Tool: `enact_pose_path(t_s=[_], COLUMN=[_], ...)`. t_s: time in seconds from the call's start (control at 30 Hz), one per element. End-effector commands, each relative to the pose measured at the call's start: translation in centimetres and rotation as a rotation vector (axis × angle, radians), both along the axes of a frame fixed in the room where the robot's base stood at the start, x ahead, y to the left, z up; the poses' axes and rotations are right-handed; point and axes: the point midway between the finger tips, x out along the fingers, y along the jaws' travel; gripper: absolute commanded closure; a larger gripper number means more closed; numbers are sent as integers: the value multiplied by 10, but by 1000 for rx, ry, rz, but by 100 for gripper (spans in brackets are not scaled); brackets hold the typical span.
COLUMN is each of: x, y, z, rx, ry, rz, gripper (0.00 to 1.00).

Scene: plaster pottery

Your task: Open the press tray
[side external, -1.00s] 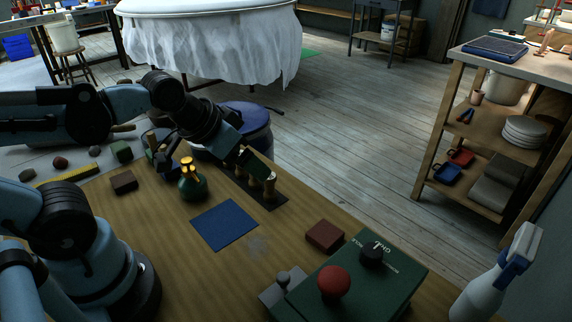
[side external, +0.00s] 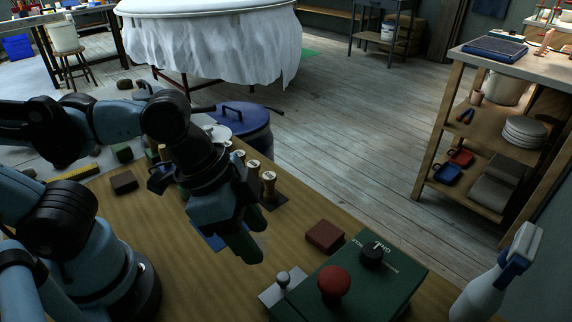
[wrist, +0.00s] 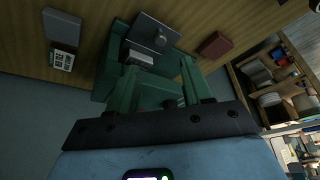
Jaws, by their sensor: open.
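The press is a green box (side external: 375,285) at the near right of the table, with a red knob (side external: 333,282) and a black knob (side external: 372,254) on top. Its grey tray plate (side external: 267,297) with a small knob (side external: 283,279) shows at its left end. My gripper (side external: 248,250) hangs above the table, up and left of the grey plate, apart from it, fingers pointing down. In the wrist view the open green fingers (wrist: 160,78) are empty, with the grey plate (wrist: 148,32) and its knob (wrist: 160,40) ahead of them. How far the tray is out, I cannot tell.
A brown block (side external: 325,235) lies beside the press. Several wooden stamps (side external: 269,186) stand on a dark strip behind my gripper. A blue mat (side external: 208,238) is partly hidden by it. A spray bottle (side external: 495,275) stands right of the press.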

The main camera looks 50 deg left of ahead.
Motion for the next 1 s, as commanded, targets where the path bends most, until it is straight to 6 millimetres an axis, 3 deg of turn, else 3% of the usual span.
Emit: enact_pose_path(t_s=[1.0], x=[23], y=[-22], z=[-75], rx=[0], ry=[-2], rz=[2], gripper=[50])
